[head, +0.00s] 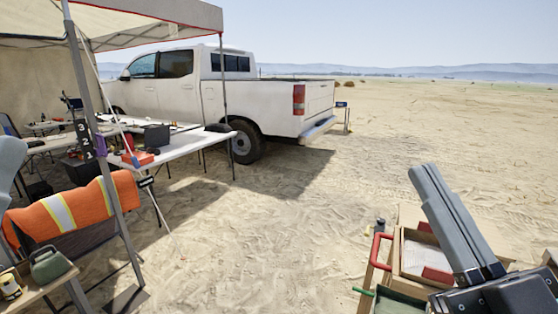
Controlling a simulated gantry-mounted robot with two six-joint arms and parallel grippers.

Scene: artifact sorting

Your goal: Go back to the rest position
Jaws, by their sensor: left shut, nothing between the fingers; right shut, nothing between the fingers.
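My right gripper (424,175) is at the lower right of the head view. Its two long dark grey fingers lie side by side, shut and empty, pointing up and to the left. They are in front of a wooden box (411,236) in the picture; I cannot tell how high above it they are. My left gripper is not in view. A pale grey rounded shape shows at the left edge, cut off by the frame, and I cannot tell what it is.
A white folding table (190,143) with gear stands under a canopy beside a white pickup truck (270,99). An orange vest (75,208) hangs at the left near a canopy pole (98,140). Open sand fills the middle.

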